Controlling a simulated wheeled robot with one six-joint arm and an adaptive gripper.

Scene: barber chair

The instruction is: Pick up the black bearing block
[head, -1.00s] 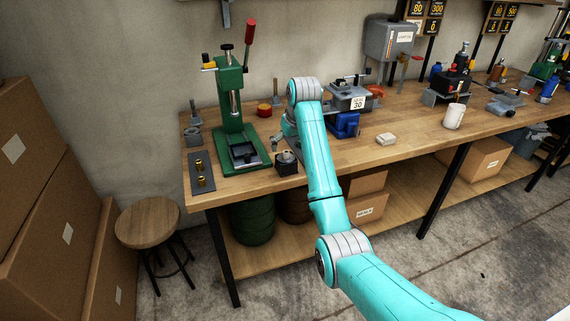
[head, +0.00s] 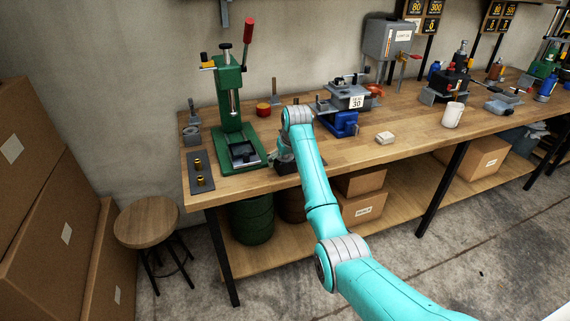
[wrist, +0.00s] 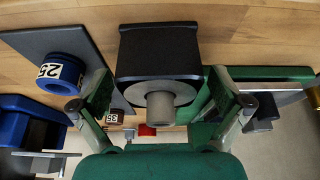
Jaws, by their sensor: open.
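The black bearing block (wrist: 158,45) fills the upper middle of the wrist view, with a rounded front and a grey cylindrical piece (wrist: 160,104) at its centre. My gripper (wrist: 160,84) is open, with one finger on each side of the block. A small gap shows at each side, and I see no clear contact. In the head view my gripper (head: 284,148) is low over the bench, just right of the green press. My arm and gripper mostly hide the block there.
The green arbor press (head: 232,110) stands close left of my gripper. A blue ring marked 25 (wrist: 62,72) sits on a dark plate beside the block in the wrist view. A blue fixture (head: 344,124) stands to the right on the wooden bench (head: 400,150). Bench space near the white block (head: 385,138) is clear.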

